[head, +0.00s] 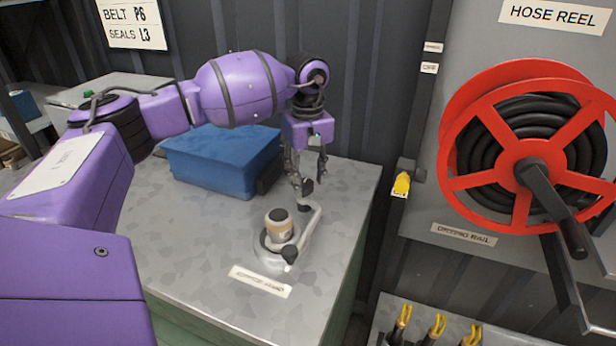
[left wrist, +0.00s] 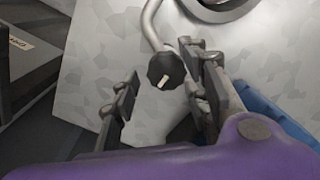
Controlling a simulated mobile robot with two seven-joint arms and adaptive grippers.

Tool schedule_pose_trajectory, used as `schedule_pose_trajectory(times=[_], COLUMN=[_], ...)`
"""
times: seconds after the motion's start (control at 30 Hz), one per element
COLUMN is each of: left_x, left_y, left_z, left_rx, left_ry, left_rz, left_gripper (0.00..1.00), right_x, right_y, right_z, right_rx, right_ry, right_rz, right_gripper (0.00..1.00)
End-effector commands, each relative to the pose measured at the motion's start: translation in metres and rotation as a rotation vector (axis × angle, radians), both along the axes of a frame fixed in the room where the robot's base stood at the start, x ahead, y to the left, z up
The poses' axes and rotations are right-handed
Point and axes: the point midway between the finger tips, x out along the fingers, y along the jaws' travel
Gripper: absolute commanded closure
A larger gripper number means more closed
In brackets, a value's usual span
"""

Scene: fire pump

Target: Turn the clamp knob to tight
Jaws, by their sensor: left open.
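The clamp knob (left wrist: 166,70) is a black, ridged round knob with a white mark on its face. It sits at the end of a bent grey metal arm (head: 308,226) of the clamp on the bench. My left gripper (head: 311,176) is open above this end of the arm. In the left wrist view the knob lies between the open left fingers (left wrist: 158,68), nearer the right one; I cannot tell whether they touch. A beige cylinder (head: 279,225) stands in the clamp's round base (head: 272,262). My right gripper is not in view.
A blue box (head: 222,160) stands on the grey bench (head: 210,245) behind the clamp. A label plate (head: 260,281) lies in front. To the right are a red hose reel (head: 527,150), a yellow switch (head: 401,185) and several yellow-handled tools (head: 436,326). The bench left of the clamp is clear.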

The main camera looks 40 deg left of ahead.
Motion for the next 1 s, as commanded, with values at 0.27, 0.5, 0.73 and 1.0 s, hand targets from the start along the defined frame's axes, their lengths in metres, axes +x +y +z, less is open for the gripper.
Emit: schedule_pose_trajectory(times=[0.27,0.5,0.73,1.0], left_x=[0.001,0.001,0.001,0.000], left_y=[0.000,0.000,0.000,0.000], left_z=[0.055,0.100,0.116,0.116], left_rx=[-0.001,-0.002,0.000,-0.001], left_ry=[-0.008,-0.008,-0.006,-0.005], left_rz=[0.000,0.000,0.000,0.000], left_gripper=[0.58,0.58,0.58,0.58], right_x=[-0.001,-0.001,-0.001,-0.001], right_y=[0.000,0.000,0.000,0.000], right_z=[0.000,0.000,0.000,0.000], right_rx=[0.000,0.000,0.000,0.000], right_ry=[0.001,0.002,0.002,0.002], right_rz=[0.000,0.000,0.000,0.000], right_gripper=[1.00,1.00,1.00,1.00])
